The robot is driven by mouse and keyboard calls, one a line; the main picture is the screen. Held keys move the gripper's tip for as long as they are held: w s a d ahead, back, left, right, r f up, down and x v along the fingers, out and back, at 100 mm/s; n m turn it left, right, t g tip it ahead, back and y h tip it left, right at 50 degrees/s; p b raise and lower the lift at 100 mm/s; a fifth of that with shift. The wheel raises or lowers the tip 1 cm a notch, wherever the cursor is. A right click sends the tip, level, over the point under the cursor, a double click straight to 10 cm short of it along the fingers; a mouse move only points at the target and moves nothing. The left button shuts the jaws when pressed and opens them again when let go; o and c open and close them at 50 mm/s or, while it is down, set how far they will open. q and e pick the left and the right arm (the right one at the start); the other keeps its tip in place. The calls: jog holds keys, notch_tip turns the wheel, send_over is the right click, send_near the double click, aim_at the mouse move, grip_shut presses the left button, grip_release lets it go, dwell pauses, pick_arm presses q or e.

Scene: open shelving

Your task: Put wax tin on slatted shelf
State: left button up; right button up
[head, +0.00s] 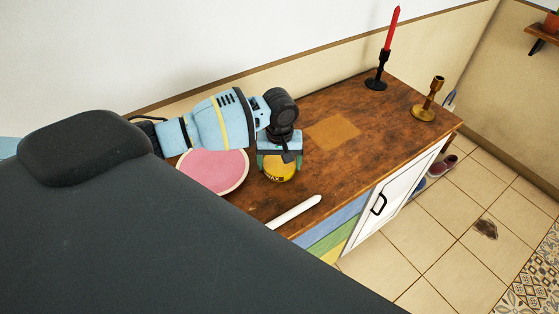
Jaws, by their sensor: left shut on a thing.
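The wax tin (279,171) is round and yellow with dark lettering on its side. My left gripper (279,160) reaches in from the left over the wooden cabinet top (325,185) and is shut on the tin, with a finger on either side. I cannot tell whether the tin touches the cabinet top. My right gripper is not in view. I cannot make out a clearly slatted shelf; a small wooden wall shelf (541,36) shows at the top right, its slats too small to tell.
A pink plate (212,172) lies left of the tin, and a white rod (294,212) lies near the front edge. A red candle in a black holder (378,82) and a brass candlestick (427,102) stand at the far end. Shoes (442,166) show beyond the cabinet.

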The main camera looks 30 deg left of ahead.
aim_at(279, 163)
pick_arm(q)
jog(key=o, duration=1.1)
jog(key=shift+r, duration=0.15)
jog(key=shift+r+p, duration=0.65)
jog(key=shift+r, duration=5.4)
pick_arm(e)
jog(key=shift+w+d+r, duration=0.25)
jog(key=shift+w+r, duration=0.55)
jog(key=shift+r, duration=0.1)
